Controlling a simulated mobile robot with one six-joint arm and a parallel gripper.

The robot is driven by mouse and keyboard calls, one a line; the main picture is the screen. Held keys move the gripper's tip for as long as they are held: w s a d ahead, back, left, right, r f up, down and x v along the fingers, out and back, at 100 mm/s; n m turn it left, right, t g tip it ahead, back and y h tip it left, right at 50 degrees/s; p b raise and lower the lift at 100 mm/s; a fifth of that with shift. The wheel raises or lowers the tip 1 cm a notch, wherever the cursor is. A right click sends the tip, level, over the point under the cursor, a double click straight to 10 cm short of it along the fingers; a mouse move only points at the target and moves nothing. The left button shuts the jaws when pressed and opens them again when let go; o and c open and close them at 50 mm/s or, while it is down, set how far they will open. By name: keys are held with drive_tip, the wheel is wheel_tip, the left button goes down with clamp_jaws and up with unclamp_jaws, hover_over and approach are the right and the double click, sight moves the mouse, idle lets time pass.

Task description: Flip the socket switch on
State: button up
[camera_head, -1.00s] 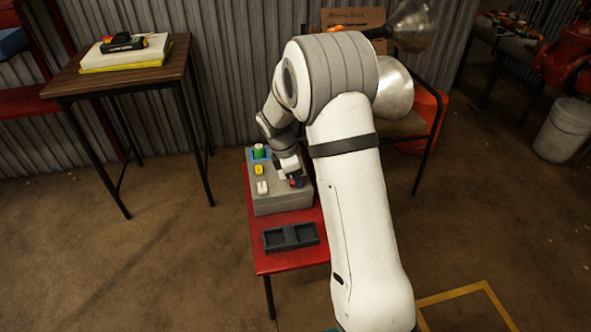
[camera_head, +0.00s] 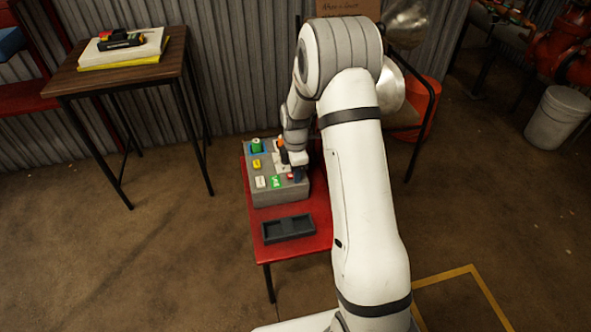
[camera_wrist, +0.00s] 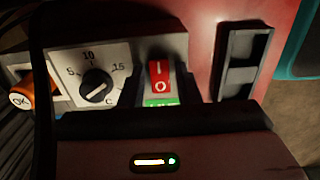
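A grey box (camera_head: 275,195) with controls stands on a red table in the head view. In the wrist view, its red rocker switch (camera_wrist: 160,80) is marked I and O, with a green patch (camera_wrist: 161,102) just below the O end. I cannot tell which end is pressed. My gripper (camera_wrist: 159,95) has two dark fingers apart, one on each side of the switch's lower part, with no object held between them. Whether they touch the switch or its panel is unclear. In the head view, my gripper (camera_head: 297,166) is over the box's right side and partly hidden by my wrist.
A dial (camera_wrist: 96,85) and an orange piece marked OK (camera_wrist: 36,88) lie left of the switch in the wrist view. A dark two-compartment tray (camera_head: 288,228) sits in front of the box on the red table (camera_head: 315,238). A wooden table (camera_head: 120,74) stands at left.

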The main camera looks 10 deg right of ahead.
drive_tip(key=shift+o, duration=1.2)
drive_tip(key=shift+r+p, duration=1.3)
drive_tip(key=shift+r, duration=2.6)
drive_tip(key=s+r+m+t+p, duration=0.1)
drive_tip(key=s+r+m+p, duration=0.4)
drive_tip(key=r, duration=0.8)
drive_tip(key=s+r+m+p, duration=0.3)
drive_tip(key=s+r+p, duration=0.4)
drive_tip(key=r, duration=0.6)
drive_tip(key=s+r+m+t+p, duration=0.1)
drive_tip(key=s+r+m+p, duration=0.9)
drive_tip(key=s+r+p, duration=0.3)
drive_tip(key=s+r, duration=0.3)
drive_tip(key=r, duration=0.1)
drive_tip(key=shift+s+a+r+t, duration=0.15)
drive_tip(key=shift+s+a+t, duration=0.15)
drive_tip(key=shift+s+a, duration=0.1)
